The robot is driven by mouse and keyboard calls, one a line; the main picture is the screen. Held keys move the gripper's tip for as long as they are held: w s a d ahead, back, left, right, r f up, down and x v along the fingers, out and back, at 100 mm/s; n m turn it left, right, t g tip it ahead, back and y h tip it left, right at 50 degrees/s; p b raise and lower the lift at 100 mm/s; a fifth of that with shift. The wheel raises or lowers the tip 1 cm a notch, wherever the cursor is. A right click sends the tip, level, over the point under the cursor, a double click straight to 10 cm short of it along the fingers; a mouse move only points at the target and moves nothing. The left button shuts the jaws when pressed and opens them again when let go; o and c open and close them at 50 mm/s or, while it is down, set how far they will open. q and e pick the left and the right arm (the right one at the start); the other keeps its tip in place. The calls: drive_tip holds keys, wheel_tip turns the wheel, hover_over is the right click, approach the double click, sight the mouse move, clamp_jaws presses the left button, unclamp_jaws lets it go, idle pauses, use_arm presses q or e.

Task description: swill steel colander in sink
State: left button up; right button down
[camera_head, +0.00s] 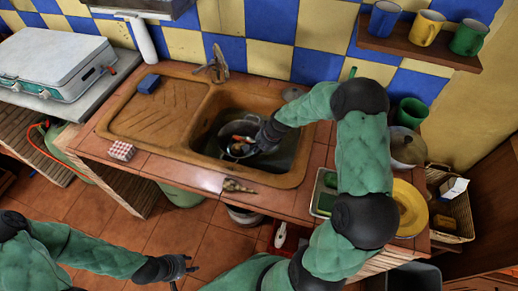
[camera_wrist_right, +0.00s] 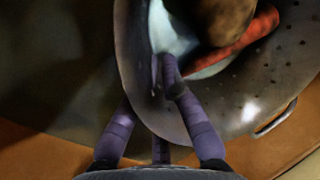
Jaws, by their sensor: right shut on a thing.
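The steel colander (camera_head: 227,151) is in the basin of the brown sink (camera_head: 262,178). Its perforated wall (camera_wrist_right: 245,103) fills much of the right wrist view. Inside it are a brown rounded thing (camera_wrist_right: 222,18), an orange-red long thing (camera_wrist_right: 250,35) and something pale. My right gripper (camera_head: 256,146) reaches into the basin from the right and is shut on the colander's rim. Its purple fingers (camera_wrist_right: 168,85) show in the wrist view, one across the rim. The far side of the grip is hidden. My left gripper (camera_head: 183,271) is open and empty, low over the floor before the counter.
A tap (camera_head: 218,64) stands behind the basin. A blue sponge (camera_head: 149,83) lies by the ribbed drainboard (camera_head: 150,115). A red-and-white checked block (camera_head: 121,151) and a small metal tool (camera_head: 237,186) lie along the front edge. A yellow plate (camera_head: 409,210) and pot (camera_head: 407,147) are at right.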

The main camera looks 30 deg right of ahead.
drive_tip(key=shift+f+b, duration=1.35)
drive_tip(key=shift+f, duration=0.95)
drive_tip(key=shift+r, duration=0.1)
drive_tip(key=shift+r+p, duration=0.5)
drive_tip(key=shift+p, duration=0.1)
drive_tip(key=shift+f, duration=0.25)
drive_tip(key=shift+f+b, duration=0.35)
drive_tip(key=shift+f, duration=0.05)
drive_tip(key=shift+r, duration=0.2)
drive_tip(key=shift+r+p, duration=0.45)
drive_tip(key=shift+p, duration=0.15)
drive_tip(key=shift+f, duration=0.2)
